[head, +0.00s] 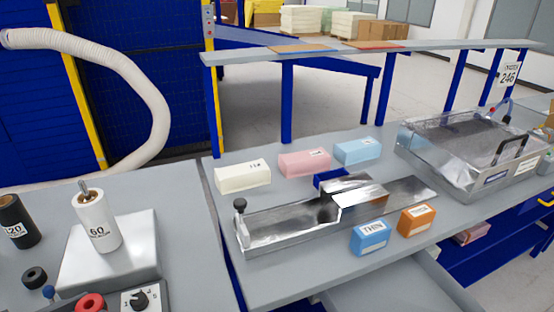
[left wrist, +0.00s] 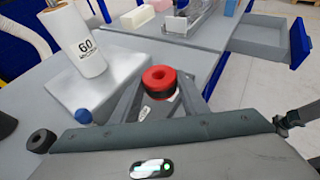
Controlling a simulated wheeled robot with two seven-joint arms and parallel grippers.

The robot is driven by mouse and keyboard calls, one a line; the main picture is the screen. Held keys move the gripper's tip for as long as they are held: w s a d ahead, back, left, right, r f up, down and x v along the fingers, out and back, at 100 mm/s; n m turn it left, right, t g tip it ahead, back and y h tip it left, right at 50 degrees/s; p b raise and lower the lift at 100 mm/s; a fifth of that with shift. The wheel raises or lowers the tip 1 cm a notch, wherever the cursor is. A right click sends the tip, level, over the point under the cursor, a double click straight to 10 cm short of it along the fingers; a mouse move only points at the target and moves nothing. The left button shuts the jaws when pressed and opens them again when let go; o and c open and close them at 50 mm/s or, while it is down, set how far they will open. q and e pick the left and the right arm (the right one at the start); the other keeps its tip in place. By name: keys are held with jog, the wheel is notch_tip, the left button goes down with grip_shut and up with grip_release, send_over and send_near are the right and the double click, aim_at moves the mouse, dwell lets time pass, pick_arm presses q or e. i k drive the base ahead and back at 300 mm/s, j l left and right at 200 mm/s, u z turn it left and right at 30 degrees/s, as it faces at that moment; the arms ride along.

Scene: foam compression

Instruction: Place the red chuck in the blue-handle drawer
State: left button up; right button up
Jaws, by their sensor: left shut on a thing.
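The red chuck (head: 90,303) is a ring at the bottom edge of the head view, by the control box with a black knob. In the left wrist view the red chuck (left wrist: 161,80) sits between the fingers of my left gripper (left wrist: 162,92), which is shut on it. The left gripper does not show in the head view. An open grey drawer (left wrist: 262,36) with a blue front (left wrist: 301,45) stands out at the upper right of the left wrist view. In the head view part of an open drawer (head: 390,292) shows at the bottom. My right gripper is not seen.
Near the chuck are a black ring (head: 34,275), a blue-topped knob (head: 48,292) and a white "60" cylinder (head: 97,222) on a metal plate. Foam blocks (head: 304,162) and a metal fixture (head: 290,225) occupy the right bench. A yellow-handled drawer (head: 530,211) is far right.

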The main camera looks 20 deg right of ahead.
aim_at(391, 289)
jog(key=k+l+z, duration=0.15)
jog(key=l+z, duration=0.15)
jog(key=l, duration=0.9)
jog(key=l+z, duration=0.3)
jog(key=l, duration=0.95)
